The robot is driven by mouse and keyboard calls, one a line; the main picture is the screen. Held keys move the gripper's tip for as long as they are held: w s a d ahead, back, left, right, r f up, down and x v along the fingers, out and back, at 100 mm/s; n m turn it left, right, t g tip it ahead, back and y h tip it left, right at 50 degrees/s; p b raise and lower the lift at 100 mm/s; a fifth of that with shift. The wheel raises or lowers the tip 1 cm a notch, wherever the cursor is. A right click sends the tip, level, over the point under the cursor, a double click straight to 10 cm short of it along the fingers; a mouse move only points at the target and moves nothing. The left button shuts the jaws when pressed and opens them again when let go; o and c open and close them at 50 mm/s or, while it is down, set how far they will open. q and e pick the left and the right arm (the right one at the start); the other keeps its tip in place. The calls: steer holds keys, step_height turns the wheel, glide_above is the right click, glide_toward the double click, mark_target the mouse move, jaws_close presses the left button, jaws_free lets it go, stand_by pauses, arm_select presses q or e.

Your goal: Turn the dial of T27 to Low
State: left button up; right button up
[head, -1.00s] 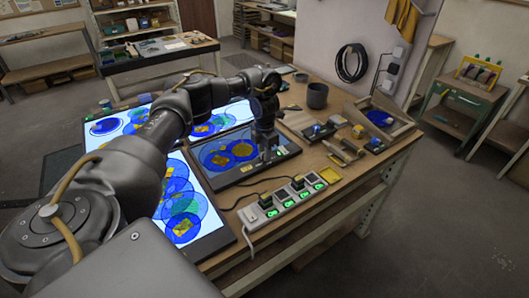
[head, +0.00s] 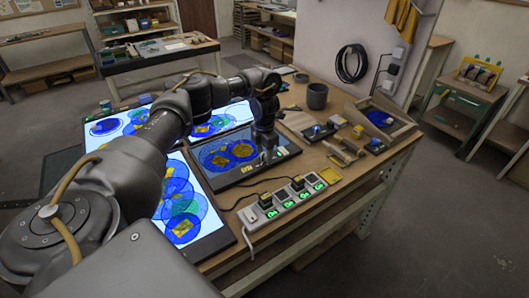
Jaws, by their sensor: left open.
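I cannot read a T27 label or make out its dial setting at this size. My left gripper (head: 268,156) points down over the right part of a dark-framed panel (head: 240,178) with blue and yellow round pieces on it. Its jaws are open, and small parts near the fingertips are too fine to tell; I cannot tell whether they touch anything. A white power strip (head: 250,218) with several green-lit displays and black plugs lies in front of the gripper. My right gripper is not in view.
Bright light panels (head: 182,205) with overlapping blue circles lie under my left arm. A wooden tray (head: 388,118) is at the far right corner.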

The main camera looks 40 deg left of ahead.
mark_target(265, 153)
arm_select(q)
step_height(265, 153, up, 11)
steer(key=p, duration=0.1)
stand_by(0.3)
steer(key=shift+f, duration=0.1)
stand_by(0.3)
